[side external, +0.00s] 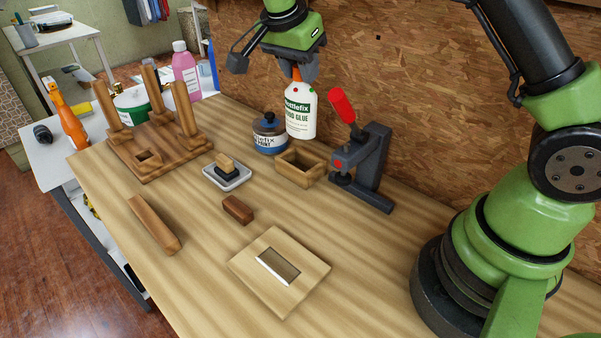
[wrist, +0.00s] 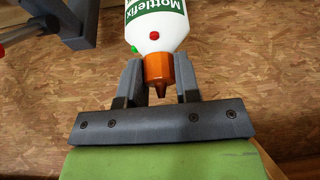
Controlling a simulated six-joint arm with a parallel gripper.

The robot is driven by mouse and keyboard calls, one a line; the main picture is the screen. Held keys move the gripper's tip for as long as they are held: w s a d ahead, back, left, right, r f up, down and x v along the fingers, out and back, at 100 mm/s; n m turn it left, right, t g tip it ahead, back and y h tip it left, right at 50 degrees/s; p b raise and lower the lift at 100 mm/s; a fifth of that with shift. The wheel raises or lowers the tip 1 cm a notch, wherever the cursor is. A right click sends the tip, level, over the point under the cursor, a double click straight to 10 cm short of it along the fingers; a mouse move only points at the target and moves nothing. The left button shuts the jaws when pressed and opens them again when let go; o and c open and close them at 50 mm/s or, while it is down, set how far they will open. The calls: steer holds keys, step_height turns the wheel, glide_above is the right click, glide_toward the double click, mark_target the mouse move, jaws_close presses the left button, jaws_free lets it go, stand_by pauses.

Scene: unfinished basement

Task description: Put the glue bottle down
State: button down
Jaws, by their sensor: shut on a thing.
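The glue bottle (side external: 300,112) is white with a green label and an orange cap. My gripper (side external: 296,72) is shut on its orange cap and holds it roughly upright in the side external view. The bottle hangs in front of the chipboard wall, near the open wooden box. I cannot tell exactly how high its bottom is above the bench. In the wrist view, my gripper (wrist: 158,82) has its two grey fingers on either side of the orange cap, and the bottle (wrist: 155,25) runs out of the top of the picture.
The open wooden box (side external: 300,166), a blue-labelled jar (side external: 269,134) and a red-handled clamp (side external: 368,160) stand close by. A wooden block with posts (side external: 155,150), a small tray (side external: 227,176), a brown block (side external: 238,209) and a slotted board (side external: 297,296) are also on the bench (side external: 190,290).

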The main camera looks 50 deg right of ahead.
mark_target(300, 121)
steer(key=shift+w+d+f+m, duration=0.15)
steer(key=shift+f+m, duration=0.1)
steer(key=shift+m, duration=0.15)
step_height(300, 121, down, 10)
steer(key=shift+f, duration=0.1)
steer(key=c, duration=0.8)
jaws_free()
steer(key=shift+f, duration=0.1)
